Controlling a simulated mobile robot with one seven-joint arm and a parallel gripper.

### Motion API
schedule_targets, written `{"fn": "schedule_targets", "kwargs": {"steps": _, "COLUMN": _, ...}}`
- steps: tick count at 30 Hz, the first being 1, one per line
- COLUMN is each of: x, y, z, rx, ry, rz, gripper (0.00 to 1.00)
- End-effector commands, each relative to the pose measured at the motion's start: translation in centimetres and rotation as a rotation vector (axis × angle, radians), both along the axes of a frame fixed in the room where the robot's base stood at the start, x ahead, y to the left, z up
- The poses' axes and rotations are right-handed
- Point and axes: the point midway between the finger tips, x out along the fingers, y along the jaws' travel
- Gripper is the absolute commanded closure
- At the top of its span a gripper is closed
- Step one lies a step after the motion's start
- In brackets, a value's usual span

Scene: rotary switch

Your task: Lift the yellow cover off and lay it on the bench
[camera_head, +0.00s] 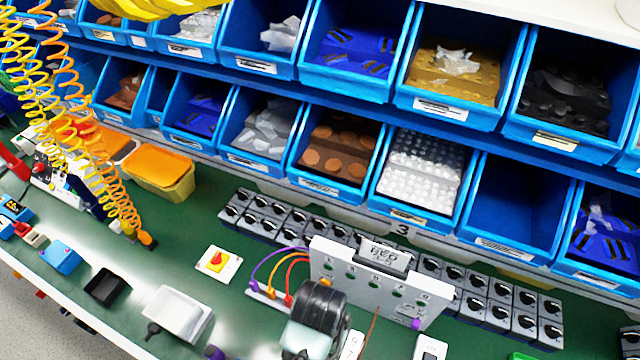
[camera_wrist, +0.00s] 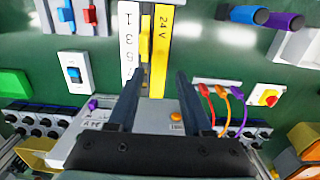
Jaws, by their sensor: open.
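A long yellow strip marked "24 V" (camera_wrist: 161,25), which looks like the yellow cover, stands beside a white numbered strip (camera_wrist: 129,40) in the wrist view. A small yellow piece (camera_wrist: 146,52) juts out at its left edge. My gripper (camera_wrist: 159,73) is open, its dark fingers either side of the yellow strip's near end. I see nothing between the fingers being gripped, and I cannot tell how far above the strip they are. In the head view I cannot make out the cover; my arm and the upright grey panel (camera_head: 345,268) block that area.
The panel also shows below the fingers in the wrist view (camera_wrist: 152,116). Coloured cables (camera_head: 275,272) and a red-and-yellow switch (camera_head: 219,262) are to its left. Rows of black-knobbed switches (camera_head: 500,293) and blue bins (camera_head: 515,225) stand behind. Green bench (camera_head: 200,225) is bare left of the switch rows.

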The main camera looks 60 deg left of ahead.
Motion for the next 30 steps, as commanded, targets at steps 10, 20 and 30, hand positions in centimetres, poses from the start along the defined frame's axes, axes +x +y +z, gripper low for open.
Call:
{"fn": "schedule_targets", "kwargs": {"steps": 10, "x": 0.2, "y": 0.1, "z": -3.6, "rx": -0.001, "ry": 0.002, "rz": 0.0, "gripper": 0.5}}
{"fn": "schedule_targets", "kwargs": {"steps": 20, "x": 0.2, "y": 0.1, "z": -5.3, "rx": 0.001, "ry": -0.001, "rz": -0.001, "gripper": 0.5}}
{"fn": "schedule_targets", "kwargs": {"steps": 30, "x": 0.2, "y": 0.1, "z": -5.2, "rx": 0.001, "ry": -0.002, "rz": -0.001, "gripper": 0.95}}
